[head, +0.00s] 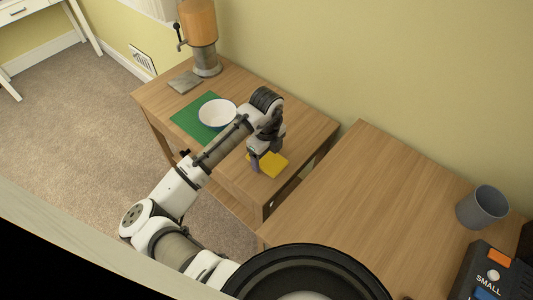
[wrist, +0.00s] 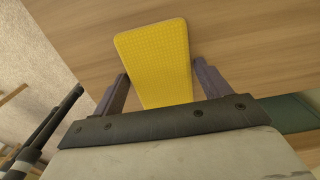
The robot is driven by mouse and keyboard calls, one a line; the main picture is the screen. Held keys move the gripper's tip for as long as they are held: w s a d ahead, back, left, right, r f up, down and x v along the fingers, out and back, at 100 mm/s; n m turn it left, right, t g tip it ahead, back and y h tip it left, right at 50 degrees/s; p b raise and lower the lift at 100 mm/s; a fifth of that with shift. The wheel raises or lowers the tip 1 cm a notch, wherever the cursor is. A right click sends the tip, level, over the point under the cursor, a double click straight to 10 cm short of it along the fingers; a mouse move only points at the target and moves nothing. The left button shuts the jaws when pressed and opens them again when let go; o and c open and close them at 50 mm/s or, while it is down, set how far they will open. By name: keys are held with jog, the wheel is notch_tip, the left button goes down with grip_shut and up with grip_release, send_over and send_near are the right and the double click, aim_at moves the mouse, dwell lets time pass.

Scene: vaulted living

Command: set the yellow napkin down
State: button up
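The yellow napkin (head: 272,165) is a flat, folded rectangle at the near right part of the wooden side table. It also shows in the wrist view (wrist: 158,60), between the two fingers of my gripper (wrist: 160,72). The fingertips meet its left and right edges, with no clear gap at either side. In the head view my gripper (head: 262,158) points down at the napkin, low over the table top, and partly covers it. The napkin is at or just above the wood; I cannot tell whether it touches.
On the side table (head: 312,131), a white bowl (head: 217,112) sits on a green mat (head: 186,122). A drink dispenser (head: 200,30) and a grey slab (head: 184,82) are behind. A second wooden table (head: 360,200) at right holds a grey mug (head: 482,208); its middle is clear.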

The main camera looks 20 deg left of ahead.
jog(key=shift+o, duration=1.1)
notch_tip(320, 180, up, 12)
jog(key=b, duration=0.2)
jog(key=shift+r, duration=0.2)
